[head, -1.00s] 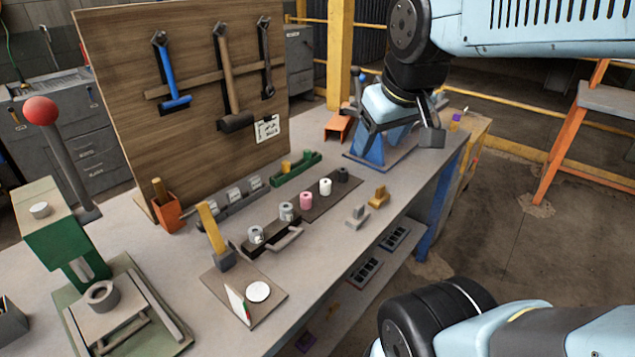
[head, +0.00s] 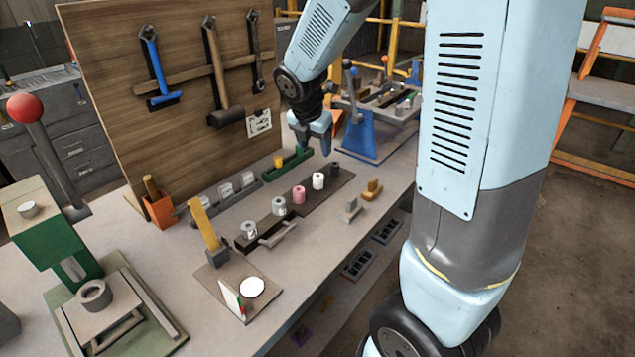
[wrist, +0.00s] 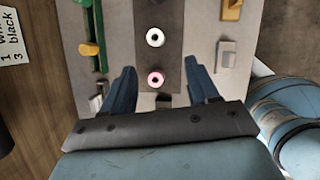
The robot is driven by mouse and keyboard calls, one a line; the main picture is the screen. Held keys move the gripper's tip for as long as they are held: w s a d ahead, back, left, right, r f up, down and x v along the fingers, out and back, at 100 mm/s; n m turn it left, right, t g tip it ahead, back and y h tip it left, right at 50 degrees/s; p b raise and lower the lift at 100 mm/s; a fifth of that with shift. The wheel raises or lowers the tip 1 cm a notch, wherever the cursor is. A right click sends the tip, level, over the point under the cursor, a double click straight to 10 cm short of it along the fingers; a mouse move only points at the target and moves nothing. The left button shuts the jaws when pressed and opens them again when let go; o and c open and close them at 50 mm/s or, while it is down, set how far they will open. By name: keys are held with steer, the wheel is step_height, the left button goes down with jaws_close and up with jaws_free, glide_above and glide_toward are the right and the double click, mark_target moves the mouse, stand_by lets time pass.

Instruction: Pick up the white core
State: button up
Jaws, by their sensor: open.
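The white core (head: 318,181) stands upright on a dark strip (head: 345,182) on the bench, in a row with a pink core (head: 299,195) and a dark core (head: 335,169). In the wrist view the white core (wrist: 155,37) shows as a ring with a dark hole, beyond my fingertips. The pink core (wrist: 155,78) appears between the fingers there. My gripper (wrist: 162,78) is open and empty, pointing down. In the head view my gripper (head: 318,148) hangs above and behind the white core, apart from it; its fingers are partly hard to make out.
A wooden tool board (head: 185,95) stands behind the row. A green tray (head: 289,170) with a yellow piece lies left of the dark strip. Grey (head: 352,209) and yellow (head: 372,190) blocks lie to the right. A blue stand (head: 362,135) is farther back.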

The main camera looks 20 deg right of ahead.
mark_target(319, 176)
steer(key=shift+n, duration=0.9)
steer(key=shift+w+a+x, duration=0.1)
steer(key=shift+a+x, duration=0.05)
steer(key=shift+x, duration=2.4)
steer(key=shift+w+a+x, duration=0.1)
steer(key=shift+x, duration=2.5)
steer(key=shift+w+a+x, duration=0.1)
steer(key=shift+a+x, duration=0.05)
steer(key=shift+x, duration=2.4)
steer(key=c, duration=1)
steer(key=shift+r, duration=0.15)
